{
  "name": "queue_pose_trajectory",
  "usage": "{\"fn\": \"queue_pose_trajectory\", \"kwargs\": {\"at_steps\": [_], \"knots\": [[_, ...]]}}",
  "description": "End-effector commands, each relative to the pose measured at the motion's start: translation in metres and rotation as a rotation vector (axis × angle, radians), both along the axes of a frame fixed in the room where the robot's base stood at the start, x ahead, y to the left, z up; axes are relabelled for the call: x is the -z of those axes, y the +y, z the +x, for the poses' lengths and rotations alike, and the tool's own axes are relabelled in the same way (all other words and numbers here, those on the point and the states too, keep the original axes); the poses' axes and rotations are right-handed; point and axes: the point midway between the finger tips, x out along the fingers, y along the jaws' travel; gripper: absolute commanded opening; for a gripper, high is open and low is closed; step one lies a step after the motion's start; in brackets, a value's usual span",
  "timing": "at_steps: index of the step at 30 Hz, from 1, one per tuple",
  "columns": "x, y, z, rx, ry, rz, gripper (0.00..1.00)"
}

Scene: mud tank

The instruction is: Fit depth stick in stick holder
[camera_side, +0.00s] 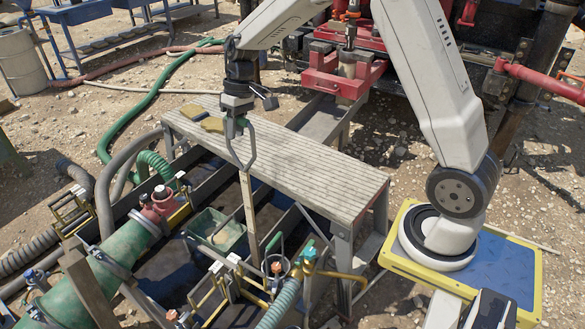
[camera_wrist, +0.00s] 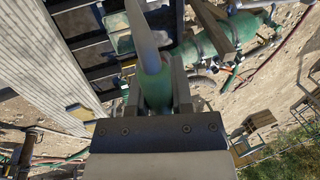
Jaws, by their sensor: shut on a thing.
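The stick's lower end comes down near yellow brackets and a round fitting; contact there is unclear. I cannot tell which part is the stick holder.
The slatted bench (camera_side: 290,155) stands just right of the stick. A green tray (camera_side: 216,232) lies in the tank, left of the stick. A large green pipe (camera_side: 95,285) and hoses fill the lower left. Red machinery (camera_side: 345,70) stands behind the bench.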

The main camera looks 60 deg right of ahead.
Motion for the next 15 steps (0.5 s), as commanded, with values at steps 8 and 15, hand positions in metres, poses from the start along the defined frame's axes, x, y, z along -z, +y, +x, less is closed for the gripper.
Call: {"fn": "queue_pose_trajectory", "kwargs": {"at_steps": [8,15], "knots": [[0.001,-0.002,-0.002,0.001,-0.001,0.0,0.0],[0.009,-0.025,-0.021,0.004,0.001,0.0,0.0]]}}
